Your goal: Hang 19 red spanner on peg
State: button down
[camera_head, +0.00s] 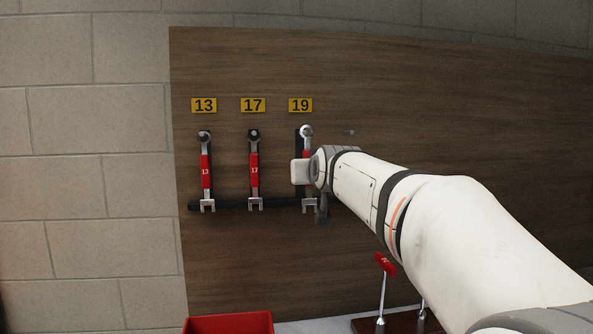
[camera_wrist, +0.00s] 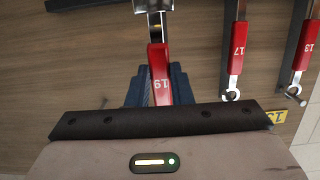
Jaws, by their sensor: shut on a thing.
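The red 19 spanner (camera_wrist: 158,62) is in my gripper (camera_wrist: 157,88), between its dark blue fingers. In the head view the spanner (camera_head: 306,132) hangs upright below the yellow 19 label (camera_head: 300,105), ring end up and open jaw down. My wrist covers much of its red handle. The ring is at about the height of the pegs that hold its neighbours, slightly higher. I cannot tell whether the peg passes through the ring or whether the spanner touches the board.
The 13 spanner (camera_head: 206,172) and 17 spanner (camera_head: 254,170) hang to the left on the wooden board (camera_head: 450,110). A dark horizontal bar (camera_head: 232,206) runs behind their lower ends. A red bin (camera_head: 228,323) and a stand holding a red-handled tool (camera_head: 385,264) are below.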

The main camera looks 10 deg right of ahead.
jog(key=x, duration=0.2)
jog(key=p+x, duration=0.1)
jog(key=x, duration=0.2)
jog(key=shift+w+r+p, duration=0.15)
jog(key=shift+r+p, duration=0.05)
jog(key=shift+p, duration=0.1)
dwell(0.4)
dwell(0.4)
jog(key=c, duration=1.2)
grip_release()
